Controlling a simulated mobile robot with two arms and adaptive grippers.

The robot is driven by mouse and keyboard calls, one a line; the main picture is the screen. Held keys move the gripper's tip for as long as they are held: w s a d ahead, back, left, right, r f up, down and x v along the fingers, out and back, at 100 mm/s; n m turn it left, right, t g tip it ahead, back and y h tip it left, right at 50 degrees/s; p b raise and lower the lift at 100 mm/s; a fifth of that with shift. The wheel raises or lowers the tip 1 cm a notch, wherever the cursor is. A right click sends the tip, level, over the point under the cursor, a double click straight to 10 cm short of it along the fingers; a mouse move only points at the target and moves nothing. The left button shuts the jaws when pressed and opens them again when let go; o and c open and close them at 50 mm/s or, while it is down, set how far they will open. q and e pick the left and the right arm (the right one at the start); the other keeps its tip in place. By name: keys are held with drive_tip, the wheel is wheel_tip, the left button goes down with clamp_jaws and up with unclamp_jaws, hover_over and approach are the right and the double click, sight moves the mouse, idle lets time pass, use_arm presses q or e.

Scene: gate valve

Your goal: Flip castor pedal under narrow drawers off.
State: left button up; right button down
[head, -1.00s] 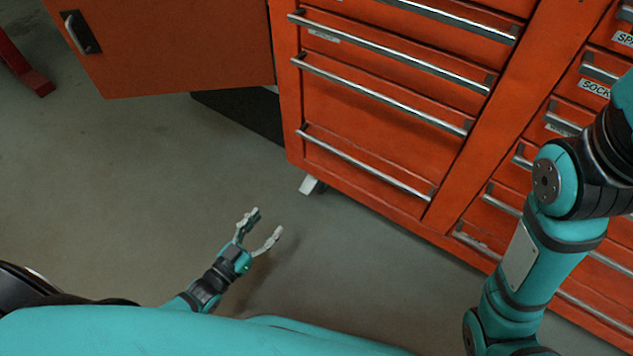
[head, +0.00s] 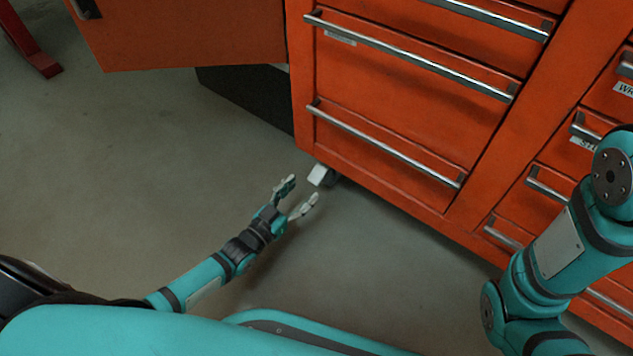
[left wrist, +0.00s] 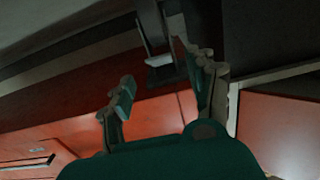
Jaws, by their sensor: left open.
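The castor pedal (head: 318,175) is a small pale plate sticking out beside a dark castor, under the near left corner of the orange drawer cabinet (head: 385,125). In the left wrist view the castor and its pale bracket (left wrist: 157,45) show beyond my fingers. My left gripper (head: 302,188) is open and empty, low near the floor. Its fingertips are just short of the pedal in the head view, apparently apart from it. The left wrist view shows the open fingers (left wrist: 166,78) on either side of the castor. My right arm shows at the right, but its gripper is out of view.
An orange cabinet door (head: 190,35) stands open at the upper left, above a dark part of the cabinet (head: 245,100). A red leg (head: 30,45) stands at the far left. The grey floor (head: 140,170) is clear left of the cabinet.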

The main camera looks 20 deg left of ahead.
sight(315, 177)
use_arm(q)
drive_tip(key=b+x, duration=0.3)
drive_tip(key=x, duration=0.3)
drive_tip(key=shift+f, duration=0.15)
drive_tip(key=shift+w+d, duration=0.15)
drive_tip(key=shift+w, duration=0.35)
clamp_jaws()
